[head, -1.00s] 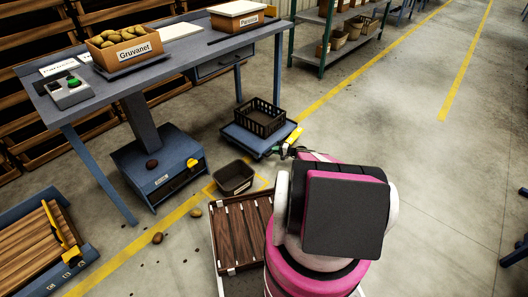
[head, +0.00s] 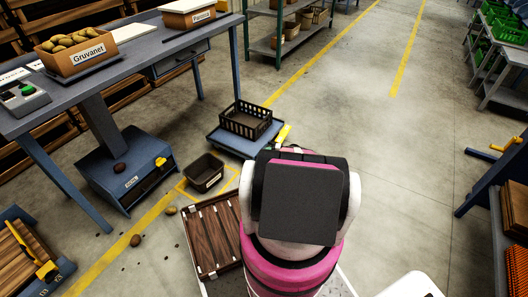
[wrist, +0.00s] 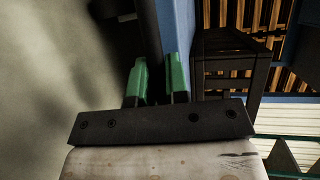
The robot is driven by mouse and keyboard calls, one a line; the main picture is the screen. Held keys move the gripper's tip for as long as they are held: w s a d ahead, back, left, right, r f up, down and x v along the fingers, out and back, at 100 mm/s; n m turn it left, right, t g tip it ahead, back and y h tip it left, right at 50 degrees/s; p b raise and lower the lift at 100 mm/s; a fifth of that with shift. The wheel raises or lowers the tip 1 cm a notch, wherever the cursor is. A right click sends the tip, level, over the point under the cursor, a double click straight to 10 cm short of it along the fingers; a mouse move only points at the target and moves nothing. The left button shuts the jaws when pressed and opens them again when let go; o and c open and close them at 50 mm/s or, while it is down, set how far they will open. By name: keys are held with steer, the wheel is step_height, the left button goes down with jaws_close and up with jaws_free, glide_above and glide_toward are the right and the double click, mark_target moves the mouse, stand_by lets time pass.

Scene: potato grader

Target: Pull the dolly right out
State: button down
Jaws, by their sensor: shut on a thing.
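The dolly (head: 218,141) is a low blue platform on the floor beside the grading table's right leg, carrying a black slatted crate (head: 245,121). A yellow part (head: 283,134) stands at its right side. In the head view my arm hides most of my gripper. In the wrist view, my gripper's green fingertips (wrist: 158,80) are closed around a dark bar, which I take to be the dolly's handle. The blue dolly edge (wrist: 180,25) and the dark crate (wrist: 232,60) are just beyond the fingers.
The blue grading table (head: 110,70) stands left, holding a potato box (head: 85,55).

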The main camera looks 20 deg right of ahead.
steer(key=shift+s+d, duration=0.15)
steer(key=shift+s, duration=0.1)
steer(key=c, duration=1.1)
jaws_free()
steer(key=shift+d, duration=0.1)
steer(key=shift+c, duration=0.2)
steer(key=v, duration=1.1)
